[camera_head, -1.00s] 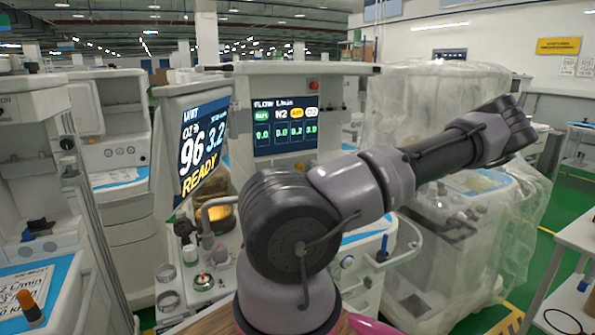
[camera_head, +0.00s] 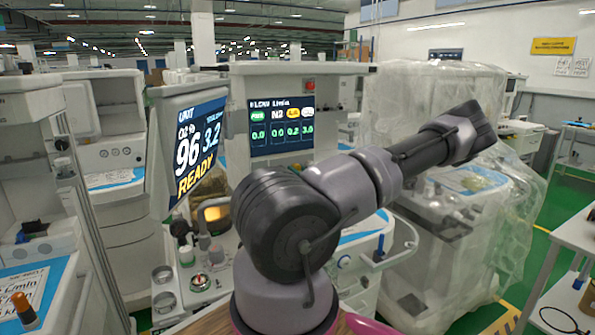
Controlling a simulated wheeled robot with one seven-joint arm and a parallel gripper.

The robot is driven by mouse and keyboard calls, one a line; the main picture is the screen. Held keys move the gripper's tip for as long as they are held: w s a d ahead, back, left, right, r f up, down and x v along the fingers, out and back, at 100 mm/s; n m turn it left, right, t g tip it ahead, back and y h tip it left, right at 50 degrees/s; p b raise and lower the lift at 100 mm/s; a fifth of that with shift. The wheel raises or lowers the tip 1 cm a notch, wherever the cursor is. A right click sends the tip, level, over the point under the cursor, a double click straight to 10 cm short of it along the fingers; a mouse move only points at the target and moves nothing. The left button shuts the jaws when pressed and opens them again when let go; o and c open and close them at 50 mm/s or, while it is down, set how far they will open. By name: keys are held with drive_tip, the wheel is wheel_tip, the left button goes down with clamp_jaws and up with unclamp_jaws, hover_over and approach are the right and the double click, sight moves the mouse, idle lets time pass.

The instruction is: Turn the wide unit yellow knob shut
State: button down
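The wide unit is the machine in the middle, with a wide flow screen (camera_head: 282,125) under a white top. The screen shows several labels, one of them yellow with a reading that looks like 0.2. A tilted side screen (camera_head: 196,151) reads 96, 3.2 and READY. My arm crosses from bottom centre up to the right, its dark far end in front of the plastic-wrapped machine. I cannot see gripper fingers.
A left cart carries an orange-topped item (camera_head: 22,304). A white rail (camera_head: 404,250) projects at right.

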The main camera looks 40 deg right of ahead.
drive_tip(key=shift+m, duration=0.8)
drive_tip(key=c, duration=0.5)
unclamp_jaws()
drive_tip(key=shift+s, duration=0.1)
drive_tip(key=v, duration=1)
drive_tip(key=shift+s+a, duration=0.15)
drive_tip(key=shift+s, duration=0.15)
